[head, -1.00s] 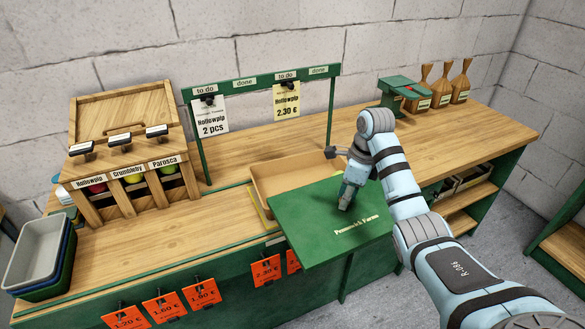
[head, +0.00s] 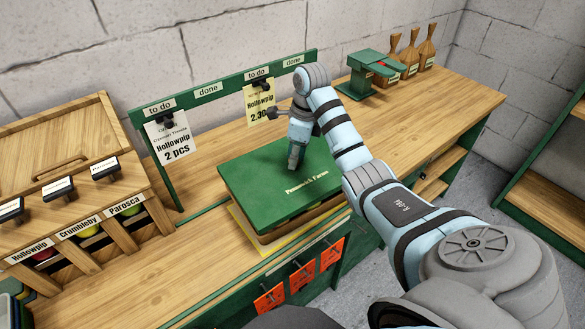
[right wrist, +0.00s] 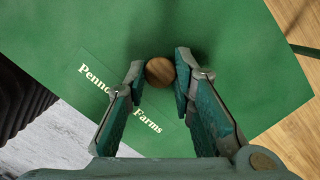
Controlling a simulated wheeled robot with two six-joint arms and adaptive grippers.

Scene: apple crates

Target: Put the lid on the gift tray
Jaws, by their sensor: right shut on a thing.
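The green lid (head: 262,178), printed "Pennowick Farms", lies over the gift tray (head: 268,228) on the bench in the head view. The tray's light brown side shows below the lid's front and right edges. I cannot tell whether the lid is fully seated. My right gripper (head: 293,167) is above the lid's middle. In the right wrist view, my right gripper (right wrist: 165,78) is shut on the lid's round wooden knob (right wrist: 160,71), and the green lid (right wrist: 220,50) fills most of the picture. My left gripper is not in view.
A wooden apple bin (head: 75,205) with labelled compartments stands left. A green rail (head: 215,88) with two hanging order cards stands behind the tray. Orange price tags (head: 300,277) hang on the bench front.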

